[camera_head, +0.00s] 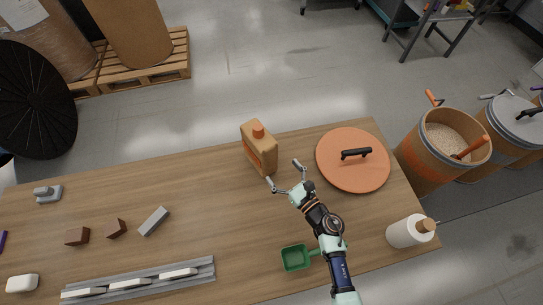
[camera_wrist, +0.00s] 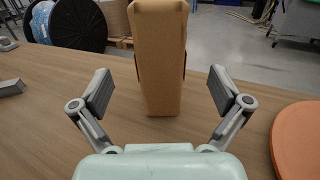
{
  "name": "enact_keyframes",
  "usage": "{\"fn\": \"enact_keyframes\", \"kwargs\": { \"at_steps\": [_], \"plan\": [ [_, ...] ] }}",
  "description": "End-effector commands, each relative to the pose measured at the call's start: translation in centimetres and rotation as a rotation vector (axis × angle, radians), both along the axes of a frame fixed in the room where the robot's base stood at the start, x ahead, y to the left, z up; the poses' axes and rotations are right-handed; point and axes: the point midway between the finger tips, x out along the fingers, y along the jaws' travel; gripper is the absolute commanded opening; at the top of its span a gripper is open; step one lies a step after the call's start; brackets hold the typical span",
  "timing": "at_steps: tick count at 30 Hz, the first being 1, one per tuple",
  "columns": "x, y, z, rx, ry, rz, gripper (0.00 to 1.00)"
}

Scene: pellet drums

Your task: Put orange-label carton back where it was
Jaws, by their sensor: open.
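The orange-label carton (camera_head: 261,152) stands upright near the far edge of the wooden table, a tan box with an orange cap and an orange band on its side. In the wrist view the carton (camera_wrist: 160,62) is straight ahead, with its top cut off by the frame and no label visible on the facing side. My gripper (camera_head: 284,174) is open and empty, just in front of the carton on its lower right. In the wrist view the spread fingers (camera_wrist: 161,92) frame the carton with clear gaps on both sides.
A round orange lid (camera_head: 340,174) with a black handle lies right of the carton. A green scoop (camera_head: 296,258), a paper roll (camera_head: 405,233), small blocks (camera_head: 154,221) and a grey rail (camera_head: 140,282) are on the table. An open pellet drum (camera_head: 425,165) stands off its right end.

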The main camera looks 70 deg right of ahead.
Motion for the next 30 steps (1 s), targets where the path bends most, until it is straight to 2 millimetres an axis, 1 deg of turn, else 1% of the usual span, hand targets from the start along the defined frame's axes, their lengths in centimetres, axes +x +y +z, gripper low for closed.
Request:
{"fn": "enact_keyframes", "kwargs": {
  "at_steps": [1, 3, 6, 20, 22, 23, 25, 26, 27, 28, 29, 30],
  "plan": [
    [-0.8, 0.5, 0.0, 0.001, 0.000, -0.003, 0.99],
    [-1.6, 1.1, 0.0, 0.001, 0.001, -0.002, 0.99],
    [-2.1, 1.6, -0.1, 0.001, 0.001, -0.001, 0.99],
    [-2.2, 1.6, 0.0, -0.001, 0.001, 0.001, 0.99],
    [-2.0, 1.4, 0.5, 0.006, -0.016, -0.005, 0.99],
    [-1.7, 1.2, 1.1, 0.018, -0.040, -0.013, 0.99],
    [-0.4, 0.1, 4.2, 0.079, -0.158, -0.048, 0.99],
    [0.4, -0.4, 6.1, 0.129, -0.241, -0.067, 0.99],
    [1.7, -0.9, 9.1, 0.224, -0.379, -0.089, 0.99],
    [2.8, -1.0, 11.4, 0.316, -0.500, -0.100, 0.99],
    [4.1, -0.8, 13.7, 0.430, -0.630, -0.106, 0.99],
    [5.8, -0.1, 16.3, 0.613, -0.804, -0.105, 0.99]
  ]
}}
